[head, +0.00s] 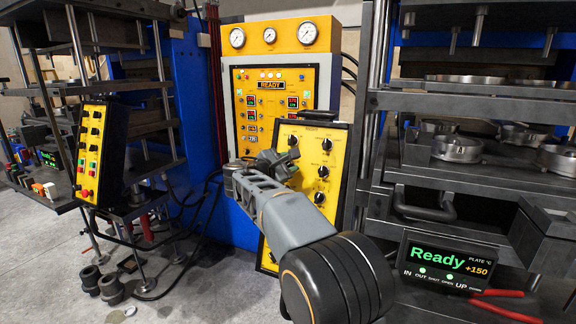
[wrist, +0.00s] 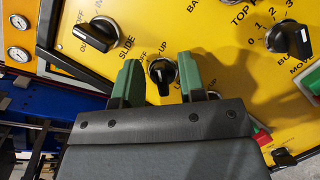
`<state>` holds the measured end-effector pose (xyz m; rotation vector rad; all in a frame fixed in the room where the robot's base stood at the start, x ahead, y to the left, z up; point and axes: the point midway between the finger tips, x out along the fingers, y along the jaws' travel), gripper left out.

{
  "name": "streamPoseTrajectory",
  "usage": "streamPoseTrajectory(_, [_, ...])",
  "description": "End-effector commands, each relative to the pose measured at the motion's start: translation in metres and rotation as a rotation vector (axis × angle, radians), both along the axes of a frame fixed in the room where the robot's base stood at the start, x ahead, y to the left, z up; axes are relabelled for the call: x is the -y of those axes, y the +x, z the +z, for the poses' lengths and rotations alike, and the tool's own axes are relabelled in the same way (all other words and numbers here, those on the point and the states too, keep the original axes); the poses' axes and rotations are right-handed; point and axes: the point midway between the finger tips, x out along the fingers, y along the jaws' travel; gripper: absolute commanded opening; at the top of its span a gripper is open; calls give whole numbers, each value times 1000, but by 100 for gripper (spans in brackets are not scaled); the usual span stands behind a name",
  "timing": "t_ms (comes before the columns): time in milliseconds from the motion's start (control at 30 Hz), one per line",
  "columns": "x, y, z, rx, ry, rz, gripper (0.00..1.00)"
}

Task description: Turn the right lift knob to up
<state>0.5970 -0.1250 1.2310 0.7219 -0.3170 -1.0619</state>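The right control panel (head: 316,132) is yellow with several black knobs, and my gripper (head: 272,160) is in front of its upper left part. In the wrist view, a small black knob (wrist: 162,76) with a silver ring sits on the yellow panel, with "UP" printed above it. My gripper (wrist: 160,62) is open, its two green fingers on either side of this knob with gaps showing. Contact is not visible. The gripper body hides the panel below the knob. The knob's exact pointing is hard to tell.
A black slide knob (wrist: 96,34) is at upper left and a larger black knob (wrist: 288,38) at right. The press plates (head: 455,102) stand right of the panel. A display (head: 446,262) reads "Ready" and +150. Another yellow control box (head: 91,150) is at left.

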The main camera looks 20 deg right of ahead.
Motion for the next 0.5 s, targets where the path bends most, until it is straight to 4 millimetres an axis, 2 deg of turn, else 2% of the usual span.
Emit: streamPoseTrajectory(500, [-85, -45, 8, 0, 1, 5, 37])
